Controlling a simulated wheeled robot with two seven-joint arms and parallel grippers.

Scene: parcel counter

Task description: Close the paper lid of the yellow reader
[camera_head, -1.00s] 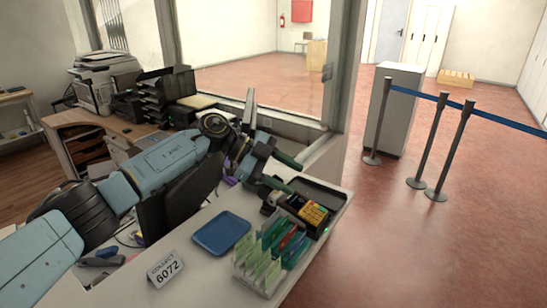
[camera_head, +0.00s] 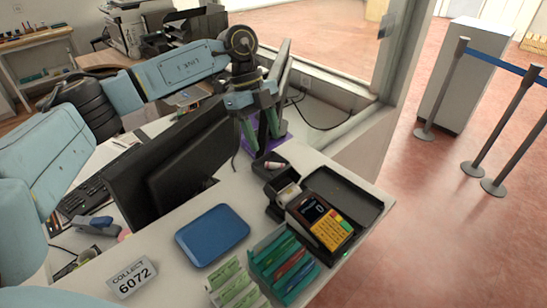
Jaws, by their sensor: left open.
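The yellow reader (camera_head: 322,222) lies on the counter with its lit screen, yellow keypad and dark body. At its back left end a white paper roll (camera_head: 288,194) shows uncovered. Dark parts stand around the roll; I cannot tell clearly which is the lid, but it looks open. My left gripper (camera_head: 262,130) is above the counter's far side, behind the reader and apart from it. Its green-tipped fingers point down, open and empty. My right gripper is out of view.
A black tray (camera_head: 352,200) lies right behind the reader. A blue tray (camera_head: 212,235), a rack of coloured cards (camera_head: 284,265) and a monitor (camera_head: 170,160) are close by. A window frame edges the right back.

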